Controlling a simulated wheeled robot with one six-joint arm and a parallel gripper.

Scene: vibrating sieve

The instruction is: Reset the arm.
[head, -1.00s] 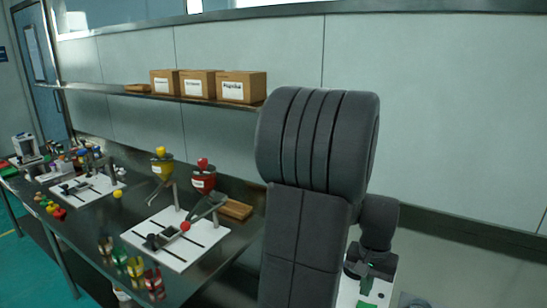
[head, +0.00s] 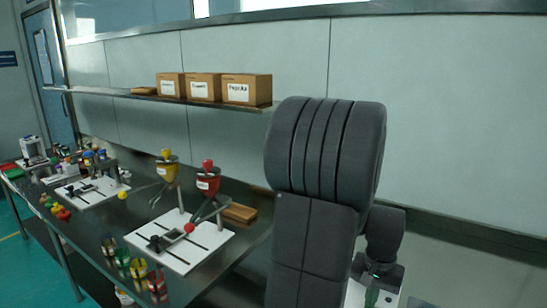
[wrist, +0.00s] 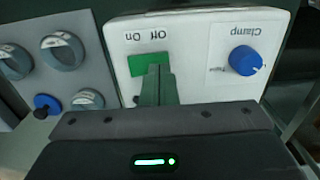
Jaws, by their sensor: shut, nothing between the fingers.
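My gripper (wrist: 158,85) shows in the wrist view with its fingers together and nothing between them. Its tips are in front of a white control panel (wrist: 190,70), close to a green switch (wrist: 148,62) marked Off and On. Whether the fingers touch the switch I cannot tell. A blue knob (wrist: 245,60) under the label Clamp sits on the right of the same panel. In the head view my dark arm fills the right middle and hides part of the scene behind it.
A grey panel (wrist: 88,55) with several round knobs stands at the left in the wrist view. In the head view a steel table (head: 95,215) holds white boards, red and yellow hoppers and small jars. A shelf (head: 120,93) above bears three cardboard boxes (head: 203,87).

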